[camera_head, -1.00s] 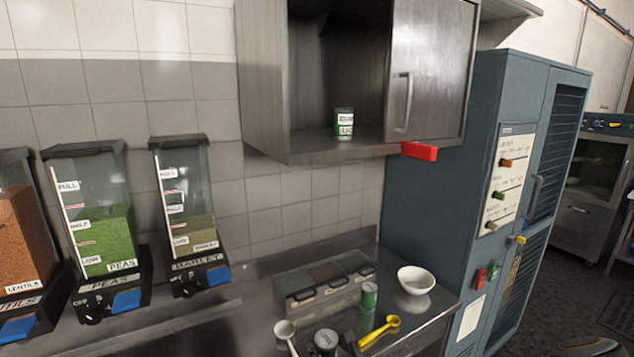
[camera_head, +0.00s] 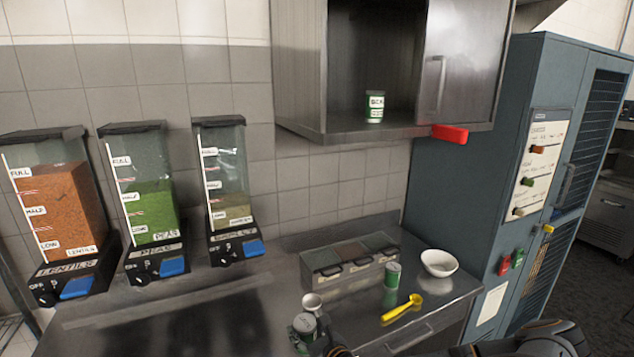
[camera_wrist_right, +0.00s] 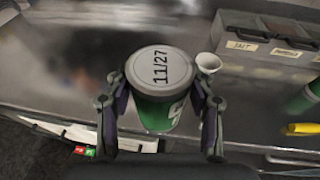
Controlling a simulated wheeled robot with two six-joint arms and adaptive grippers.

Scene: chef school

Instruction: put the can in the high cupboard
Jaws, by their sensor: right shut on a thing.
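A green can with a grey lid (camera_head: 304,325) is at the bottom of the head view, by the counter's front. My right gripper (camera_wrist_right: 156,106) is shut on this can; a finger lies on each side of it in the right wrist view, where the lid (camera_wrist_right: 160,68) reads "11/27". I cannot tell whether the can touches the counter. The high cupboard (camera_head: 300,80) hangs on the wall, its left half open and its right door (camera_head: 462,75) in front of the other half. Another green-and-white can (camera_head: 375,107) stands inside it. My left gripper is not in view.
Dispensers (camera_head: 150,205) stand left. A red block (camera_head: 450,134) juts below the cupboard door.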

